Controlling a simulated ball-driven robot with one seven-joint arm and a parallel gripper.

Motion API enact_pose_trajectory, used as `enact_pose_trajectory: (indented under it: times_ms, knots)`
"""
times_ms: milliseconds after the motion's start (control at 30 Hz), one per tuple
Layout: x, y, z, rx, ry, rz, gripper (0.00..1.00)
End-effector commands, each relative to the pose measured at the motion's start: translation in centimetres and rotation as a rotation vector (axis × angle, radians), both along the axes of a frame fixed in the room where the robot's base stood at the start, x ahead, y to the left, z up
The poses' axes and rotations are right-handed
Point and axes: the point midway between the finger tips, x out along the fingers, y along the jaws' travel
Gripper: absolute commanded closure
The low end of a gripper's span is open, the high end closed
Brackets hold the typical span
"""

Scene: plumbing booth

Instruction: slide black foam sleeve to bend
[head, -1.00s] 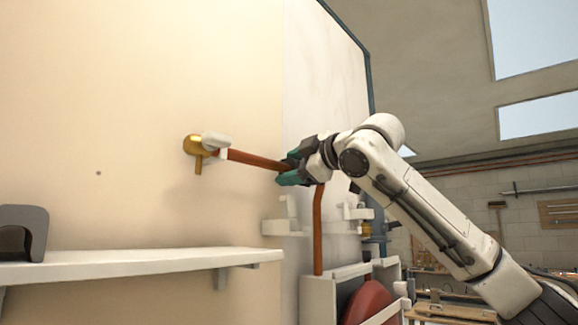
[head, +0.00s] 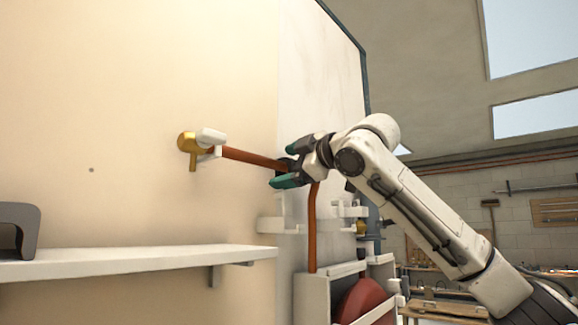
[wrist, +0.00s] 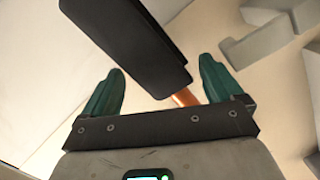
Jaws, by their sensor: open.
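The black foam sleeve (wrist: 130,42) fills the upper middle of the wrist view, with a short stretch of copper pipe (wrist: 184,97) showing at its lower end. My gripper (wrist: 161,66) is open, its green fingers on either side of the sleeve's lower part with gaps between. In the head view my gripper (head: 284,167) is at the right end of the sloping pipe run (head: 248,157). The sleeve cannot be clearly told from my dark gripper parts there. The bend is hidden behind my gripper; the pipe's upright run (head: 313,230) shows below it.
A brass fitting (head: 188,144) with a white part beside it holds the pipe's left end at the wall. White brackets (head: 275,224) stand out near the upright pipe. A white shelf (head: 130,262) carries a grey holder (head: 28,225) at the lower left. A red round thing (head: 362,302) sits low down.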

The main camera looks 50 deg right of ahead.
Motion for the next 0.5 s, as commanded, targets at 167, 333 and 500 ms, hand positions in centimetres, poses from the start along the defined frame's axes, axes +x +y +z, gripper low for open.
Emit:
enact_pose_trajectory:
  times_ms: [167, 333, 500]
  knots:
    - [-0.5, 0.1, -0.1, 0.000, 0.000, 0.000, 0.07]
    - [-2.8, 0.2, -0.2, -0.001, -0.001, 0.000, 0.07]
    - [-6.2, 0.5, 0.0, -0.001, -0.003, 0.001, 0.07]
